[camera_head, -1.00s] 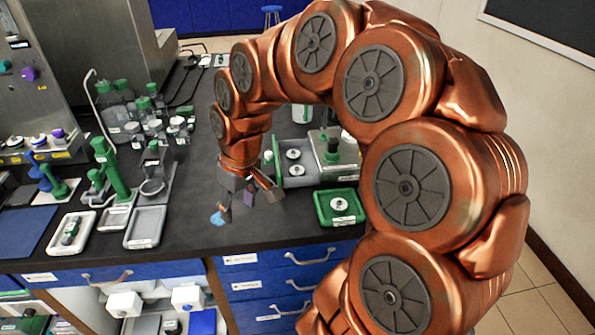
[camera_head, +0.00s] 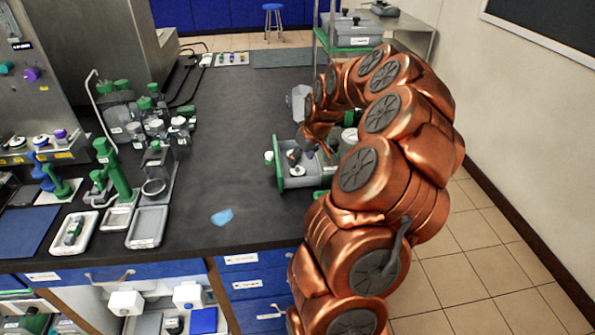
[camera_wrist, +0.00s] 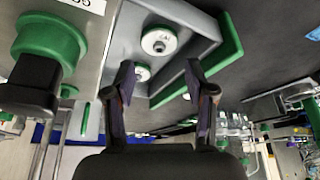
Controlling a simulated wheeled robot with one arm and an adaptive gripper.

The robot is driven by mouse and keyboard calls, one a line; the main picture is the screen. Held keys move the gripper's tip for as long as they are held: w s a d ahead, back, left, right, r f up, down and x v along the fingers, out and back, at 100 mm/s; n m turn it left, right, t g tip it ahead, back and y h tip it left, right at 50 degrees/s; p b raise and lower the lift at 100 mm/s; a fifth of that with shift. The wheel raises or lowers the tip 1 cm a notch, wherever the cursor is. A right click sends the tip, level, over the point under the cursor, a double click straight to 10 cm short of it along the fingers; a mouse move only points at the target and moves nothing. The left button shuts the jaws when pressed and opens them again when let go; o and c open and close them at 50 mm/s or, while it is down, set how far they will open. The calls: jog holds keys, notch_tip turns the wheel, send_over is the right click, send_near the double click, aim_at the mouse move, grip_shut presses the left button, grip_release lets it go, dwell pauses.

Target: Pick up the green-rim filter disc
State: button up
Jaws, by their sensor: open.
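In the wrist view two pale round discs with grey hubs lie in a grey tray with green ends (camera_wrist: 232,42): a nearer filter disc (camera_wrist: 159,42) and a farther filter disc (camera_wrist: 141,73). In the head view my gripper (camera_head: 298,156) is over the tray (camera_head: 280,165), and my arm hides the tray's right part. One disc (camera_head: 297,171) shows by the gripper.
A black-topped fitting with a green collar (camera_wrist: 50,40) stands close at the left in the wrist view. A light blue patch (camera_head: 222,217) lies on the dark bench. Bottles and green stands (camera_head: 115,170) fill the bench's left; its middle is clear.

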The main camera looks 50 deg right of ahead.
aim_at(297, 168)
jog(key=shift+p+x, duration=1.25)
jog(key=shift+x, duration=1.55)
jog(key=c, duration=0.5)
